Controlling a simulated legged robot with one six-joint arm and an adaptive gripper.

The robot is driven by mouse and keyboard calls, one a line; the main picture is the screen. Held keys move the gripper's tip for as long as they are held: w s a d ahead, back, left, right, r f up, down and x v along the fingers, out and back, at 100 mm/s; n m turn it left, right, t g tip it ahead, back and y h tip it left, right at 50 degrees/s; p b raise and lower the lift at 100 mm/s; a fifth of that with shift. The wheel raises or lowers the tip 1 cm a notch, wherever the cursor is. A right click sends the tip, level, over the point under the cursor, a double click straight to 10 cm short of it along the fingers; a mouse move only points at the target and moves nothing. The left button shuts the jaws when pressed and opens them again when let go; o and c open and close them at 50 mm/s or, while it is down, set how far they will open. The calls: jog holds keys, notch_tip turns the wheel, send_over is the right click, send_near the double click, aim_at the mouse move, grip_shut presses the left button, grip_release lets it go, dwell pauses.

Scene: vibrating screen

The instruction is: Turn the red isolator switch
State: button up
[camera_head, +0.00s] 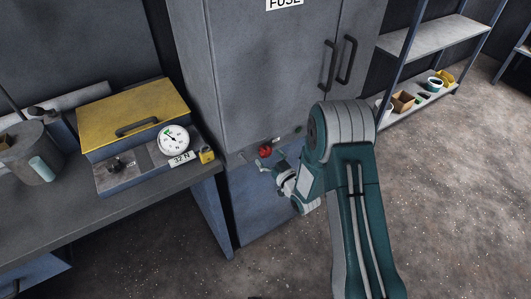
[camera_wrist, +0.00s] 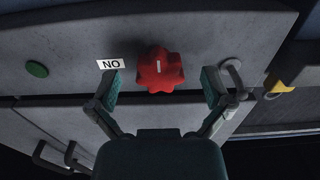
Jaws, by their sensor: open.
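The red isolator switch (camera_wrist: 160,70) is a lobed knob with a light mark, on the grey cabinet panel. It also shows in the head view (camera_head: 265,151), just left of my arm. In the wrist view my gripper (camera_wrist: 156,75) is open, with one finger on each side of the knob. A gap shows between each finger and the knob, and I cannot tell how far the fingertips are from the panel. In the head view my gripper (camera_head: 272,171) is just below the knob.
A label "NO" (camera_wrist: 110,64) and a green button (camera_wrist: 37,69) are on the panel, left of the knob in the wrist view. A workbench (camera_head: 50,222) with a yellow-lidded box (camera_head: 130,110) and a gauge (camera_head: 173,139) stands left. Shelves (camera_head: 438,35) stand right.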

jog(key=shift+x, duration=0.95)
jog(key=c, duration=1.1)
jog(key=shift+c, duration=0.2)
